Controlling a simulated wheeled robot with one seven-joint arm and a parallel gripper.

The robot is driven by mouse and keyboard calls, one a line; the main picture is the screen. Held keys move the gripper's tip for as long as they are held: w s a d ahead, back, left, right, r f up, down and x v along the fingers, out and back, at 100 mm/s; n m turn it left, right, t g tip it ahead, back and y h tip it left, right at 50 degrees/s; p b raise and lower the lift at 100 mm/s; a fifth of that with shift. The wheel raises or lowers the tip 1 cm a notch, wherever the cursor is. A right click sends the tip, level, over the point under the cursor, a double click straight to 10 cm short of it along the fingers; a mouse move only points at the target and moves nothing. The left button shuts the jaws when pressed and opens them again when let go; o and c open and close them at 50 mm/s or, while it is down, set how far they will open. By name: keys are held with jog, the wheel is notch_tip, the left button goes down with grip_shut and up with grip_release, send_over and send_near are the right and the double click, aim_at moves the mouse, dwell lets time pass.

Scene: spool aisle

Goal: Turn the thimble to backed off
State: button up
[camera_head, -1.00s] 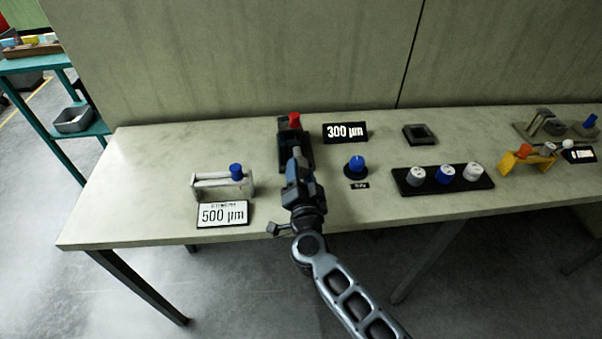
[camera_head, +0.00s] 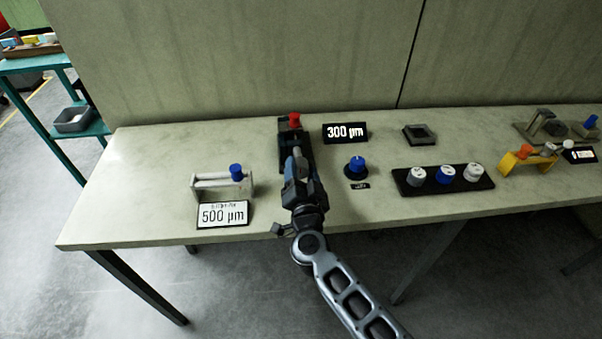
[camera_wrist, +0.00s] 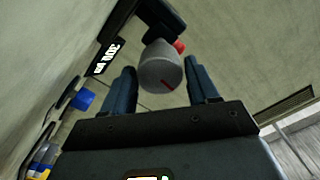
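The thimble is a grey cylinder (camera_wrist: 160,68) with a red line on its end face, in the wrist view. It sits on a dark fixture (camera_head: 292,139) with a red knob (camera_head: 294,119), by the back of the bench. My gripper (camera_wrist: 163,85) is open, with one finger on each side of the thimble. A small gap shows on the right; contact on the left is hard to tell. In the head view my gripper (camera_head: 299,166) reaches the fixture from the front and partly hides the thimble (camera_head: 300,153). A black display (camera_head: 345,132) beside the fixture reads 300 µm.
A pale frame with a blue knob (camera_head: 236,173) and a white 500 µm card (camera_head: 222,214) stand left. A blue dial (camera_head: 356,165), a black tray (camera_head: 443,188) of several round pieces and a yellow frame (camera_head: 513,161) stand right. The left bench end is clear.

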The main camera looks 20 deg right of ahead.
jog(key=shift+o, duration=1.3)
jog(key=shift+a, duration=0.1)
jog(key=shift+s, duration=0.1)
jog(key=shift+v, duration=3.9)
jog(key=s+d+r+n+y, duration=0.1)
jog(key=s+r+n+y, duration=0.1)
jog(key=s, duration=1.1)
jog(key=s+d+r+n+g+y+b, duration=0.1)
jog(key=s+r+n, duration=0.4)
jog(key=s, duration=0.8)
jog(key=s+d+r+n+g+y, duration=0.1)
jog(key=s+r+n, duration=0.3)
jog(key=s, duration=1)
jog(key=shift+r+y, duration=0.45)
jog(key=shift+y, duration=0.35)
